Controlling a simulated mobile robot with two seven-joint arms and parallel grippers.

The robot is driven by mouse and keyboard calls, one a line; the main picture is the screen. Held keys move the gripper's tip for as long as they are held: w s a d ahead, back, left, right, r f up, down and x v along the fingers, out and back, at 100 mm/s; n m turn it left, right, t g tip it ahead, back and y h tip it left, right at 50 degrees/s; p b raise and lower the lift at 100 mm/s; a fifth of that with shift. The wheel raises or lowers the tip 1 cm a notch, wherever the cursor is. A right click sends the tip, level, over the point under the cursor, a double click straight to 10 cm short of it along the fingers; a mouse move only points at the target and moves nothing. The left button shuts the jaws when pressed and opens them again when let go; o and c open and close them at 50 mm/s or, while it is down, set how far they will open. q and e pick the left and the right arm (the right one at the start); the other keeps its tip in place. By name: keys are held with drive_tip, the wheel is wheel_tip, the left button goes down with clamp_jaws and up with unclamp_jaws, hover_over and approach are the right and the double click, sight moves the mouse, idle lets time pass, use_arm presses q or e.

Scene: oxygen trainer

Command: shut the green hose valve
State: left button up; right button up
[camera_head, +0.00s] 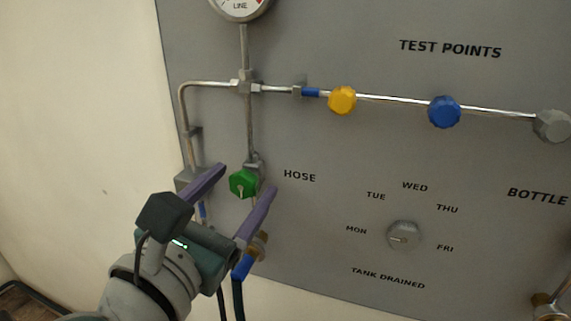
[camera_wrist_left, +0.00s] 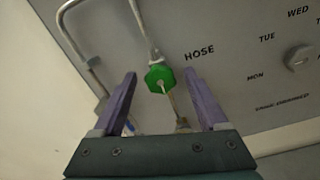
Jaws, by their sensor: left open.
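The green hose valve (camera_head: 243,183) is a faceted knob on a vertical pipe at the lower left of the grey panel, just left of the word HOSE. A pale line shows on its face. My left gripper (camera_head: 250,178) is open, its two purple fingers spread to the left and right of the knob in the head view. In the left wrist view the green knob (camera_wrist_left: 159,78) appears between and slightly beyond the fingertips, with a visible gap on each side. Nothing is held. My right gripper is not in view.
The grey panel (camera_head: 330,220) also carries a yellow knob (camera_head: 342,100), a blue knob (camera_head: 444,112), a grey knob (camera_head: 552,126), a day dial (camera_head: 403,235) and a gauge (camera_head: 240,6). A bent pipe (camera_head: 184,110) runs left of the valve. A blue-ended hose fitting (camera_head: 243,267) hangs below.

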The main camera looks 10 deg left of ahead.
use_arm(q)
drive_tip(key=shift+c, duration=0.2)
clamp_jaws()
idle(0.5)
